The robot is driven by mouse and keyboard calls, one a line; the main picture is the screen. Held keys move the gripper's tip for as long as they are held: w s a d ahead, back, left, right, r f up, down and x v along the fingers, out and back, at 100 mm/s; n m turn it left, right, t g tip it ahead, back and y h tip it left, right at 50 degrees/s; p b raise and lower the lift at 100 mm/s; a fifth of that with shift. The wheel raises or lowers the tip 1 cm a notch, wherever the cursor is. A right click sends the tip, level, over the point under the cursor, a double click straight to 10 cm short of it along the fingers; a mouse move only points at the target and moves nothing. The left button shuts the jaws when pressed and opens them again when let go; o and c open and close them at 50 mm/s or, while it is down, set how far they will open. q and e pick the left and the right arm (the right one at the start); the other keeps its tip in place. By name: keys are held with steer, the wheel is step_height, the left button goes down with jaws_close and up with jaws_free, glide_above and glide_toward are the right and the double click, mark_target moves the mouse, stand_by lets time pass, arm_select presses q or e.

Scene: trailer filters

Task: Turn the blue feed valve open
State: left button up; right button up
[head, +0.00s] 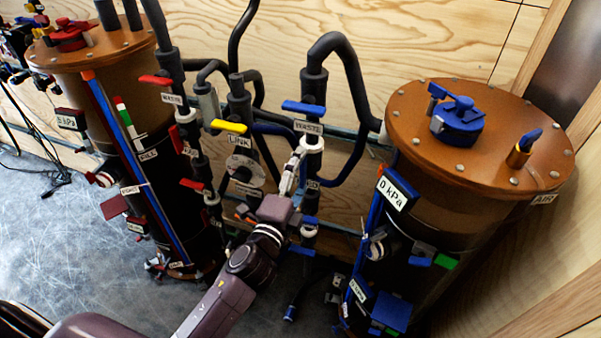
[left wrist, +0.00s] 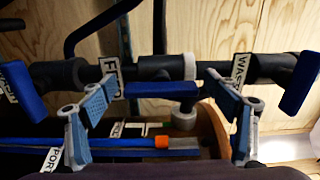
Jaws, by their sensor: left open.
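In the left wrist view a blue lever handle (left wrist: 160,89) sits next to the FEED label (left wrist: 105,72) and lies roughly along the dark pipe (left wrist: 215,68). My left gripper (left wrist: 166,82) is open, with one finger by each end of this handle. Small gaps seem to remain, but contact at the left end is hard to tell. In the head view the left gripper (head: 293,168) reaches the right-hand pipe column and hides most of the feed handle; a partly covered label (head: 311,184) shows beside it. My right gripper is not in view.
A blue WASTE handle (head: 303,107) lies crosswise above the gripper, and another blue handle (head: 309,220) is below. The brown-topped right tank (head: 480,140) and left tank (head: 95,52) flank the pipes. A plywood wall (head: 410,40) stands close behind.

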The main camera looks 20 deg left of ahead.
arm_select(q)
steer(key=shift+s, duration=0.15)
steer(key=s, duration=1.1)
steer(key=shift+s+a, duration=0.2)
steer(key=shift+s, duration=0.2)
steer(key=s+f+n+g, duration=0.3)
steer(key=f, duration=1)
steer(key=s+f+n+g, duration=0.2)
steer(key=s+f+g, duration=0.15)
steer(key=f, duration=0.95)
steer(key=s+f+n+g, duration=0.2)
steer(key=s+f+n, duration=0.15)
steer(key=f, duration=0.95)
steer(key=s+a+f+n+g, duration=0.1)
steer(key=s+f+n+g, duration=0.1)
steer(key=s+f, duration=0.4)
steer(key=s+a+f+n+g, duration=0.2)
steer(key=s+f, duration=0.5)
steer(key=s, duration=0.6)
steer(key=s+a+f+n+g, duration=0.2)
steer(key=s+f+n+g, duration=0.1)
steer(key=s+f, duration=0.4)
steer(key=s+g, duration=0.1)
steer(key=s, duration=0.2)
steer(key=shift+y, duration=0.3)
